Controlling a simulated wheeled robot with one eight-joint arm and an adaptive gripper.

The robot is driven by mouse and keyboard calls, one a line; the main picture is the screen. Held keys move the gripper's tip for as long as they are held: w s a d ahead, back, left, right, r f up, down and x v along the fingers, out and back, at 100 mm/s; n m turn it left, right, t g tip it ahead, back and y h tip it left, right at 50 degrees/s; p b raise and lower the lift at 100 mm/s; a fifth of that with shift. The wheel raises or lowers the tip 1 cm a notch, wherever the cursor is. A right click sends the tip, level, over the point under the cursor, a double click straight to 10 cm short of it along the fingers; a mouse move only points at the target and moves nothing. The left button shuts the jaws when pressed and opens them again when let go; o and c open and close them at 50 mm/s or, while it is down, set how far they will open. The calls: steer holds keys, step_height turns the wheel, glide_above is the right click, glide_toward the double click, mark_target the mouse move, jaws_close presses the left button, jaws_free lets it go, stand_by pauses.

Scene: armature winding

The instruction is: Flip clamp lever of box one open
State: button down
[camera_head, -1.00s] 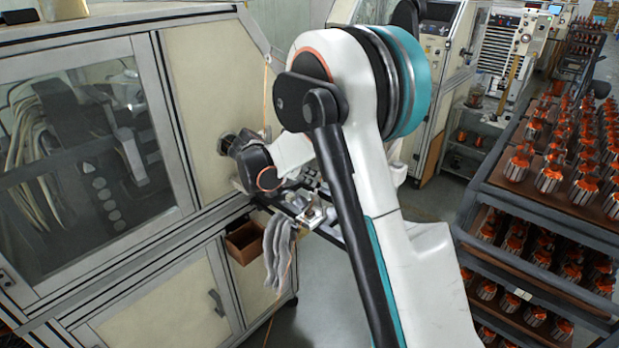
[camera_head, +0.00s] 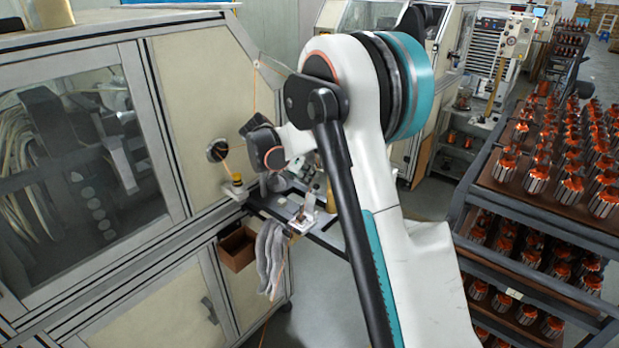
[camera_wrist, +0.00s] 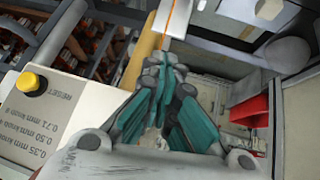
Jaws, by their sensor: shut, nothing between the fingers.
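My gripper (camera_wrist: 165,62) is shut and empty in the wrist view, its teal-padded fingers together beside an orange wire (camera_wrist: 178,20). In the head view my arm reaches to the side of the beige machine (camera_head: 200,90), and the gripper itself is mostly hidden by the wrist. Small metal fittings (camera_head: 302,220) sit on a narrow shelf by the machine. I cannot make out which part is the clamp lever of box one, or whether it is open. In the wrist view a red part (camera_wrist: 250,112) lies right of the fingers.
A labelled panel (camera_wrist: 75,118) with a yellow button (camera_wrist: 30,83) is left of the fingers, and a yellow rod (camera_wrist: 140,58) runs just behind them. Grey gloves (camera_head: 268,255) hang from the shelf beside a brown bin (camera_head: 237,248). A rack of copper armatures (camera_head: 550,180) stands right.

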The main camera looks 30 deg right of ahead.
steer(key=shift+s+a+f, duration=0.15)
steer(key=shift+s+a, duration=0.05)
steer(key=shift+a, duration=0.25)
steer(key=w+v, duration=0.1)
steer(key=v, duration=1.1)
steer(key=shift+s, duration=0.45)
steer(key=s+a+f+n+t+y+b, duration=0.2)
steer(key=s+a+f+n+b, duration=0.1)
steer(key=s, duration=0.8)
steer(key=s+a+f+n+t+y+b, duration=0.2)
steer(key=s+a+f+n+y+b, duration=0.1)
steer(key=s, duration=0.8)
steer(key=s+a+f+n+t+y+b, duration=0.2)
steer(key=s+a+f+n+b, duration=0.2)
steer(key=s+n, duration=0.4)
steer(key=s+f+b, duration=0.1)
steer(key=s+f, duration=0.1)
steer(key=s, duration=0.1)
steer(key=shift+s+a+f+y+b, duration=0.15)
steer(key=shift+y+b, duration=0.15)
steer(key=shift+b, duration=0.05)
